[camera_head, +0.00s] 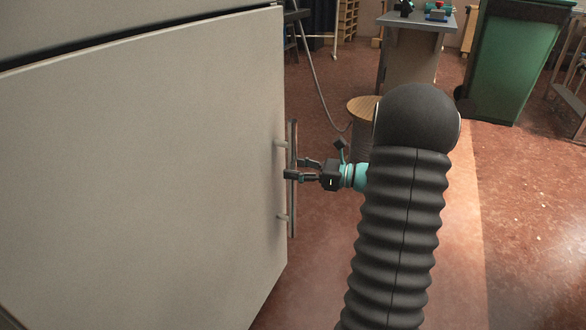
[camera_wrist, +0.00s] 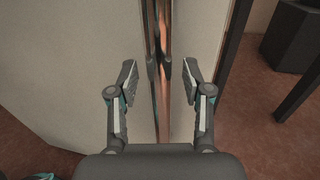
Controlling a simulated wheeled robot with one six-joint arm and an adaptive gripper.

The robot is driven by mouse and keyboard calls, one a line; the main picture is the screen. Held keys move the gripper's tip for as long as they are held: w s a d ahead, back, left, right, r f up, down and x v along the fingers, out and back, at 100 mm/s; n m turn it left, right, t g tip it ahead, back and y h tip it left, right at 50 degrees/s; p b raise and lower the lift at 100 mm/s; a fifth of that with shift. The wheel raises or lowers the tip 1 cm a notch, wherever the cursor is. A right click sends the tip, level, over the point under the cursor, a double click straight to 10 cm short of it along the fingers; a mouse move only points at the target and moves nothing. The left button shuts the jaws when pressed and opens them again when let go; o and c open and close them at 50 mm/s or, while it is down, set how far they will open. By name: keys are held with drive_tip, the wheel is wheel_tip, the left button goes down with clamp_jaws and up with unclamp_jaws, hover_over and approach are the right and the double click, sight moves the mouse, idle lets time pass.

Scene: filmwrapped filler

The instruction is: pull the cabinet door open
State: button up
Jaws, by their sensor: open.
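The cabinet door (camera_head: 150,170) is a large pale panel filling the left of the head view. It also fills the middle and left of the wrist view (camera_wrist: 70,60). A vertical metal bar handle (camera_head: 292,215) stands off its right side on two short posts. My gripper (camera_head: 298,168) is at the handle's middle height, with its fingers reaching to the bar. In the wrist view my gripper (camera_wrist: 158,80) is open, with one finger on each side of the handle (camera_wrist: 162,105). A gap shows between each finger and the bar, so it does not grip it.
A green bin (camera_head: 515,60) stands at the back right. A small table (camera_head: 415,22) and a round wooden-topped spool (camera_head: 362,108) stand behind my arm. A cable hangs at the back. The reddish floor right of the door is largely clear.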

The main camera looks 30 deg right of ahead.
drive_tip(key=shift+w+a, duration=0.2)
drive_tip(key=shift+a, duration=0.05)
clamp_jaws()
drive_tip(key=shift+s, duration=0.1)
